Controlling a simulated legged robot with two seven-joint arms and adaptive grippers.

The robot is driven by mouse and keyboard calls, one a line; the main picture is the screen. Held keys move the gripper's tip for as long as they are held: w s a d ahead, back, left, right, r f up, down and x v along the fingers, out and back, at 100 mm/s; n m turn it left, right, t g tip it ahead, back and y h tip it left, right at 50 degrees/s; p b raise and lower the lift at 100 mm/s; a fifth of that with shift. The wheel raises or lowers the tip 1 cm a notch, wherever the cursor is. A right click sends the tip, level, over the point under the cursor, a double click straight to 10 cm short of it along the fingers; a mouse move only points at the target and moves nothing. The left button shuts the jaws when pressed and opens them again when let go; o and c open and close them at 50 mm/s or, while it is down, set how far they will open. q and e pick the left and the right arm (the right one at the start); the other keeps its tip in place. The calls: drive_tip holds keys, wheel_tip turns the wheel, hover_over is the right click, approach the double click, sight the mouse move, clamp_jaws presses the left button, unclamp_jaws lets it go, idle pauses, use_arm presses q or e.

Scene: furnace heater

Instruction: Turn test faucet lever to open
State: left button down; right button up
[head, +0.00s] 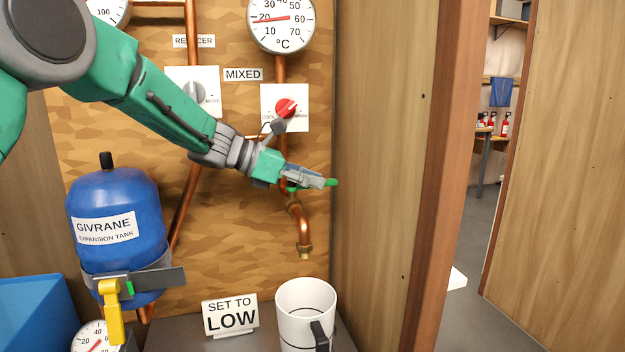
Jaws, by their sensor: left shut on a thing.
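The test faucet is a copper pipe with a downturned brass spout (304,248), right of centre on the wooden panel. Its green lever (333,182) shows just past my gripper's fingertips, pointing right. My left gripper (318,181) reaches in from the upper left and is shut on the lever above the spout. The fingers and wrist hide most of the lever and its pivot. No water shows at the spout. My right gripper is not in view.
A white mug (306,312) stands below the spout, beside a "SET TO LOW" sign (230,316). A red mixed knob (285,108) sits just above my wrist. A blue expansion tank (117,222) is at left. A wooden side wall (382,170) stands close to the right.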

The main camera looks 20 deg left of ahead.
use_arm(q)
drive_tip(key=shift+d+r+m+g+h, duration=0.15)
drive_tip(key=shift+d+m+g+h, duration=0.05)
drive_tip(key=shift+m+g+h, duration=0.25)
drive_tip(key=shift+s+d+r, duration=0.1)
drive_tip(key=shift+d, duration=0.05)
idle(0.6)
drive_tip(key=shift+s+d+m+g+h, duration=0.1)
drive_tip(key=shift+s+m+g+h, duration=0.1)
drive_tip(key=shift+m+g, duration=0.3)
drive_tip(key=shift+s+d+m+g+h, duration=0.1)
drive_tip(key=shift+m+g+h, duration=0.05)
drive_tip(key=shift+m+g, duration=0.25)
